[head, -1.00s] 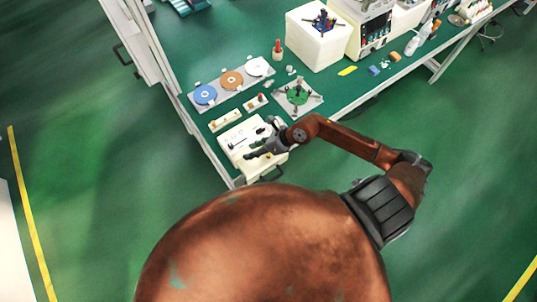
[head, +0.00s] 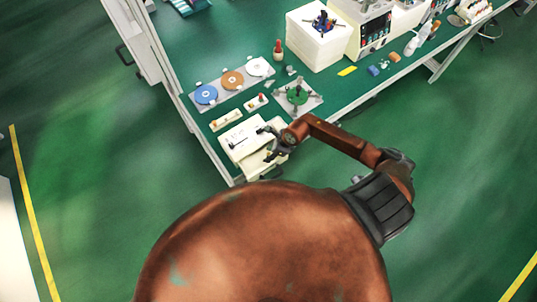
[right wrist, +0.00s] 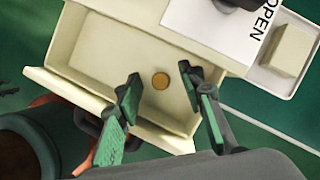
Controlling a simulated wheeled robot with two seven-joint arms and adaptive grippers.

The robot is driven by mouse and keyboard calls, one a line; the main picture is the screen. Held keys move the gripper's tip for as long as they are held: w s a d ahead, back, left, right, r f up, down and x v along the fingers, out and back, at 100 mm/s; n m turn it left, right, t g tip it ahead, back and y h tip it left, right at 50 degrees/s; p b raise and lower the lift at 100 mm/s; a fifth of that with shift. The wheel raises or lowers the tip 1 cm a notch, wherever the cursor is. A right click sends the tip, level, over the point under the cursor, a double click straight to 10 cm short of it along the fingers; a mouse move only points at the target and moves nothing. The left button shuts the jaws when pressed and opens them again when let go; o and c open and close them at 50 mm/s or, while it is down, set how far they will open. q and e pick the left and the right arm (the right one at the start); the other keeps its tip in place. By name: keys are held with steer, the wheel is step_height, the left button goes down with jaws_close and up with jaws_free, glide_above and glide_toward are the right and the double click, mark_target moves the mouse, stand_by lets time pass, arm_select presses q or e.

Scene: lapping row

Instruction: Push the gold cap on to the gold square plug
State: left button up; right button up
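A small round gold piece, which looks like the gold cap (right wrist: 160,81), lies flat on the floor of a pulled-out cream drawer (right wrist: 92,58). My right gripper (right wrist: 158,88) is open and empty, its two green-padded fingers on either side of the cap in the right wrist view. How high the fingertips are above it I cannot tell. In the head view my right gripper (head: 271,153) is over the drawer at the front of the cream box (head: 238,135). I cannot make out the gold square plug. My left gripper is not in view.
A white label reading OPEN (right wrist: 262,22) is on the box top. The drawer walls stand around the cap.

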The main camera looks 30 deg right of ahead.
steer(key=shift+c, duration=0.7)
steer(key=c, duration=0.7)
